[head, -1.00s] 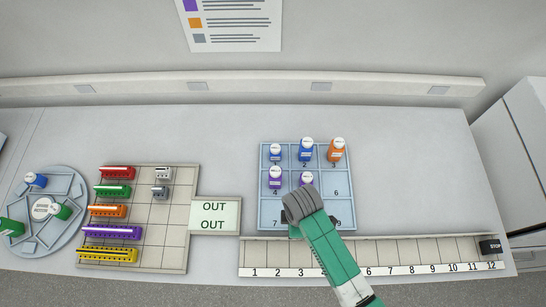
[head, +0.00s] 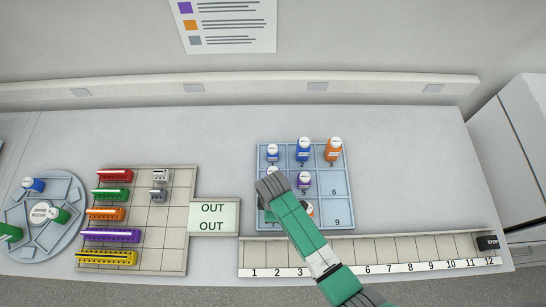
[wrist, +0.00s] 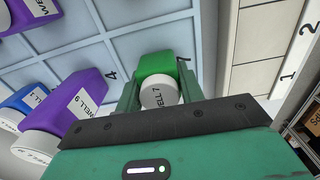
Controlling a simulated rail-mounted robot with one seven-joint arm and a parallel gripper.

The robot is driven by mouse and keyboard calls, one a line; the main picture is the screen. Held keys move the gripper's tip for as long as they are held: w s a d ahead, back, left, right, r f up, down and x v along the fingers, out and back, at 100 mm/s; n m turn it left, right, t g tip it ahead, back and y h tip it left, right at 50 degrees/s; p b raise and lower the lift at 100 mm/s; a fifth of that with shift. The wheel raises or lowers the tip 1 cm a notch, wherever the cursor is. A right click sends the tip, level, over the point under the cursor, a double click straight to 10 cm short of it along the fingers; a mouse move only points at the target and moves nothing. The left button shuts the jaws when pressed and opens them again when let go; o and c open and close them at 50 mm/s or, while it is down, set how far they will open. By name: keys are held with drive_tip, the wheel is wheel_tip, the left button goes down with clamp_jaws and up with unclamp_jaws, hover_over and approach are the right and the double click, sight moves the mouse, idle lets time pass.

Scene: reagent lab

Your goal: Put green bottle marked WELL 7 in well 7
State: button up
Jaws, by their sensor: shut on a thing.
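The green bottle marked WELL 7 (wrist: 165,66) is between the fingers of my gripper (wrist: 160,92), its white cap towards the wrist camera. My gripper is shut on it. In the head view my gripper (head: 268,193) is over the lower left of the blue numbered rack (head: 337,208), by well 7. A little green shows under it there, and the well is mostly hidden. I cannot tell whether the bottle's base touches the well floor.
A purple bottle (wrist: 82,95) stands close by in well 4. Blue bottles (head: 304,150), an orange bottle (head: 333,150) and another purple bottle (head: 304,180) stand in the rack. An orange-and-white thing shows beside my arm near well 8. Wells 6 and 9 look empty. A numbered strip (head: 400,250) runs in front.

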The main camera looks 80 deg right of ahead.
drive_tip(key=shift+f, duration=0.15)
drive_tip(key=o, duration=1)
wheel_tip(320, 180, up, 12)
drive_tip(key=shift+r+p, duration=0.2)
drive_tip(key=shift+p, duration=0.2)
